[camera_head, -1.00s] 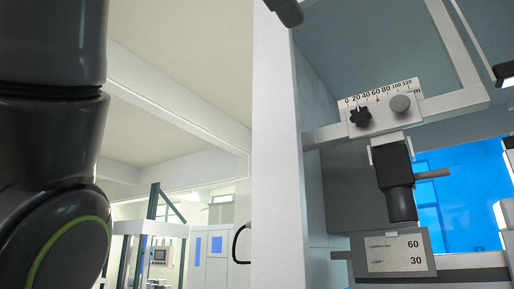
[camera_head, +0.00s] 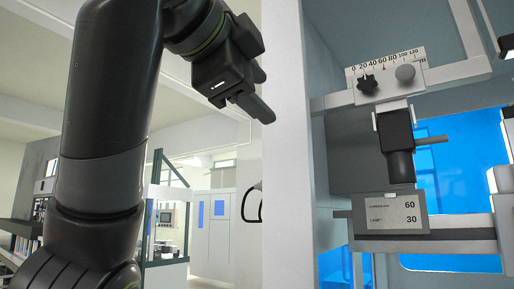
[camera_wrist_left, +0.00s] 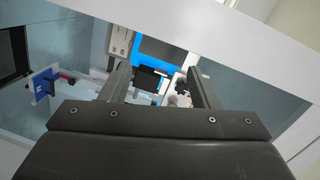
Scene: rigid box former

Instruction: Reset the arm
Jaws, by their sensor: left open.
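My left gripper (camera_head: 262,92) is raised in the upper middle of the head view, in front of the white cabinet post (camera_head: 288,150). Its arm comes up from the lower left. In the left wrist view the two fingers of the left gripper (camera_wrist_left: 160,82) stand apart with nothing held between them. Beyond the fingers, the machine's interior shows small and partly hidden. My right gripper is not in either view.
The machine on the right has a scale plate with a star knob (camera_head: 367,84), a dark cylinder (camera_head: 399,140) and a label plate reading 60 and 30 (camera_head: 392,213). A blue panel (camera_head: 455,160) is behind. Open room lies left of the post, with cabinets (camera_head: 212,225) farther back.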

